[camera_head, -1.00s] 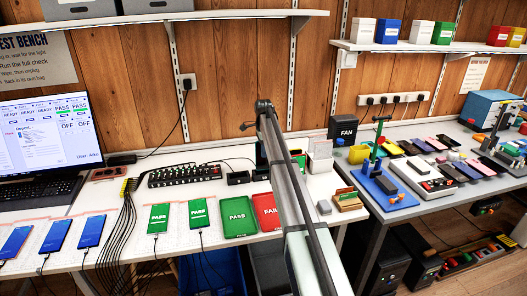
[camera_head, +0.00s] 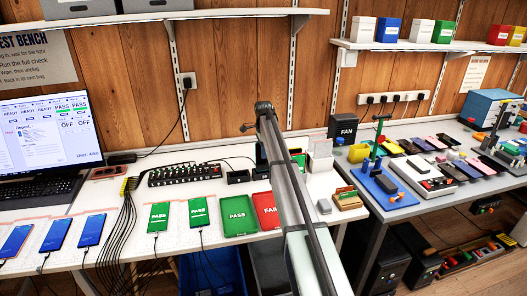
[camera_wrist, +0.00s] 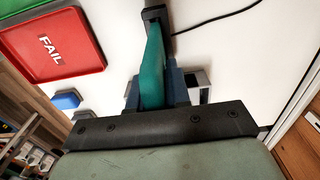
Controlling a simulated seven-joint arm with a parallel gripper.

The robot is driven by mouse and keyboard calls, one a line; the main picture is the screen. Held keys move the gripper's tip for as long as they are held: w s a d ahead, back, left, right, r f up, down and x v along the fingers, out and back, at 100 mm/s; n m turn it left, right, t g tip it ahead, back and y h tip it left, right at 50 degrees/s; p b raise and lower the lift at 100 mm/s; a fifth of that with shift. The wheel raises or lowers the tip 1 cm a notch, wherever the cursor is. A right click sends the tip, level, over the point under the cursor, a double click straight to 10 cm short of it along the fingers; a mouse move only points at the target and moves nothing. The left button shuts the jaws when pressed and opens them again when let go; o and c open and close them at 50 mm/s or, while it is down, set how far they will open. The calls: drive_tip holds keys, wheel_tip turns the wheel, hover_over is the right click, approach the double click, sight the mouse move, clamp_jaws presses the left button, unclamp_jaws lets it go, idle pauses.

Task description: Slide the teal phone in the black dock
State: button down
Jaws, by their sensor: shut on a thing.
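The teal phone (camera_wrist: 152,75) stands edge-on between the fingers of my gripper (camera_wrist: 153,88) in the wrist view. My gripper is shut on it. The phone's far end meets the black dock (camera_wrist: 155,17) at the top of that view. I cannot tell how deep it sits in the dock. In the head view my own arm hides the gripper and most of the phone.
The red FAIL tray (camera_wrist: 52,45) lies left of the gripper in the wrist view, and a black cable (camera_wrist: 217,20) runs to the right of the dock. The green PASS tray (camera_head: 238,216) and several charging phones lie further left. A card holder (camera_head: 320,155) stands right of my arm.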

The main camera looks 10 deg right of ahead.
drive_tip(key=shift+f, duration=0.5)
idle(0.4)
drive_tip(key=shift+f, duration=0.25)
drive_tip(key=shift+f, duration=0.65)
idle(0.5)
drive_tip(key=c, duration=1)
unclamp_jaws()
drive_tip(key=shift+r, duration=3.5)
